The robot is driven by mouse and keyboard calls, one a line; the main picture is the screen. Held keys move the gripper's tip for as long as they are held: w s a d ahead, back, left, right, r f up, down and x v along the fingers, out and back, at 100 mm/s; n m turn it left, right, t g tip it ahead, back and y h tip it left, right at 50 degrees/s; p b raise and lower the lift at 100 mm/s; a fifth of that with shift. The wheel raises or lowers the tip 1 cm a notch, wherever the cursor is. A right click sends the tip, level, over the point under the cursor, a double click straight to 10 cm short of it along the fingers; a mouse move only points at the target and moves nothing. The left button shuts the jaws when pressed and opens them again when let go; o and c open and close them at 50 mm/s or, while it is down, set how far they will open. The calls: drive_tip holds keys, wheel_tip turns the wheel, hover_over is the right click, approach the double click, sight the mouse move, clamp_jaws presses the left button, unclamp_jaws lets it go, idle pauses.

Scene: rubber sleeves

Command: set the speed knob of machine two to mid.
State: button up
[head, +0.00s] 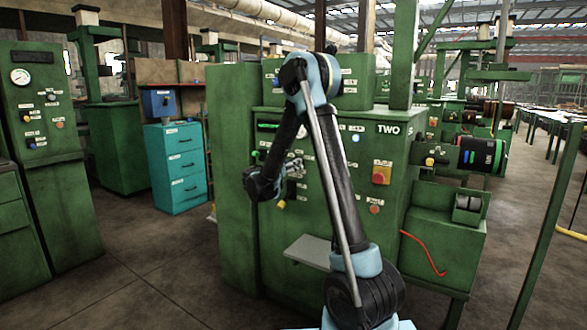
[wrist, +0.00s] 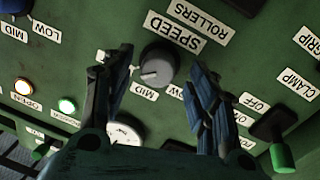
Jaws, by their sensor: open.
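Machine two (head: 388,170) is a green cabinet with a white TWO on its front panel, in the middle of the head view. The speed knob (wrist: 158,62) is dark grey and round, below an upside-down SPEED ROLLERS label in the wrist view. Its white mark points to the picture's left, a little above the MID label (wrist: 144,90). The LOW label is partly hidden by a finger. My gripper (wrist: 160,60) is open, with one finger to each side of the knob; I cannot tell contact. In the head view my gripper (head: 265,185) is at the panel and the knob is not discernible.
Close by in the wrist view are a green-tipped lever (wrist: 281,155), a dial gauge (wrist: 124,133), an orange lamp (wrist: 22,87) and a green lamp (wrist: 67,105). A shelf (head: 308,250) juts from the machine's front. Teal drawers (head: 178,165) stand to the left.

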drive_tip(key=shift+w+d, duration=0.5)
drive_tip(key=shift+w, duration=0.05)
drive_tip(key=shift+c, duration=0.3)
drive_tip(key=c, duration=1)
drive_tip(key=shift+n, duration=0.4)
drive_tip(key=n, duration=0.3)
drive_tip(key=shift+n, duration=0.4)
drive_tip(key=n, duration=0.5)
drive_tip(key=shift+t, duration=0.3)
drive_tip(key=shift+f+n, duration=0.1)
drive_tip(key=shift+n, duration=0.2)
drive_tip(key=shift+s, duration=0.1)
